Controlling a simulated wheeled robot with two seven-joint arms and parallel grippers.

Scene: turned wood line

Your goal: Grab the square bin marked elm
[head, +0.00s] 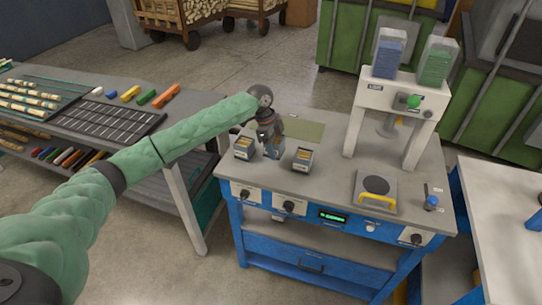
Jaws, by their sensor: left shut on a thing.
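My left gripper (272,146) points down over the back left of the blue workbench. It is shut on a small blue-grey thing (273,153), which looks like a square bin but is mostly hidden by the gripper. A small grey square bin (243,153) with wood-coloured contents stands just left of it. A similar square bin (302,166) stands to its right. The markings on the bins are too small to read, so I cannot tell which is elm. My right gripper is out of view.
The workbench (330,184) also carries a white press frame (402,95), a round plate with a yellow handle (376,190) and a blue knob (431,202). A green mat (303,131) lies behind the bins. A grey table (75,85) with coloured sticks stands left.

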